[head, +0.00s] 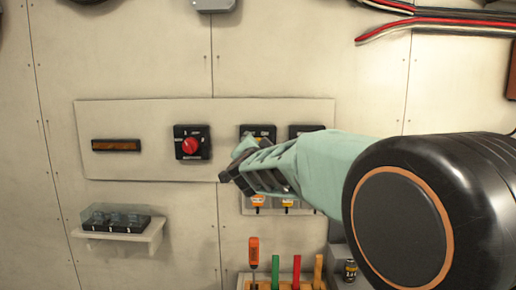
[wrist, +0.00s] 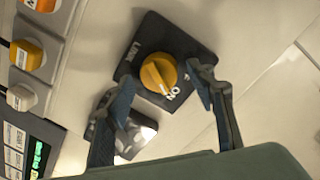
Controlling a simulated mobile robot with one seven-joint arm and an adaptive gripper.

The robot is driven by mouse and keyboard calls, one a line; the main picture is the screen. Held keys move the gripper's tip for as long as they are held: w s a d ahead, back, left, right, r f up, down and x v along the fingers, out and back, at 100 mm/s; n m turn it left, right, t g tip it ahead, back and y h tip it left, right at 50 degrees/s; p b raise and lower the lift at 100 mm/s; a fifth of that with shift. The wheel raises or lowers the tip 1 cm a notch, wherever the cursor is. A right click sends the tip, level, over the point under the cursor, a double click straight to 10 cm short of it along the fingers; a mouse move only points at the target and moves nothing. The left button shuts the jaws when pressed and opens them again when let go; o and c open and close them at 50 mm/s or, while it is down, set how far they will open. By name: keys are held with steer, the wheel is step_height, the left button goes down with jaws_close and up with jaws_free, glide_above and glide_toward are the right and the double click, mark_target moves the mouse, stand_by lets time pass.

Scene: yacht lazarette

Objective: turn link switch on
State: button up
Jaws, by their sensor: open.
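The link switch is a yellow knob (wrist: 156,72) on a black square plate (wrist: 135,62) marked LINK and ON in the wrist view. My gripper (wrist: 162,86) is open, with one finger on each side of the knob in that picture. I see no clear contact, and the depth gap is hard to judge. The knob's exact pointing is also hard to read. In the head view my gripper (head: 236,167) is in front of the wall panel, just below a black plate (head: 258,130) that looks like the link switch's. Its knob is hidden there.
A red rotary switch (head: 190,146) is to the left on the wall panel (head: 150,167). Another black plate (head: 306,130) is close on the right. Orange-marked breakers (head: 258,202) sit below my gripper. Upright coloured handles (head: 297,270) and a small shelf (head: 120,232) are lower down.

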steer(key=s, duration=0.7)
steer(key=shift+s+a+r, duration=0.2)
steer(key=shift+s+r, duration=0.05)
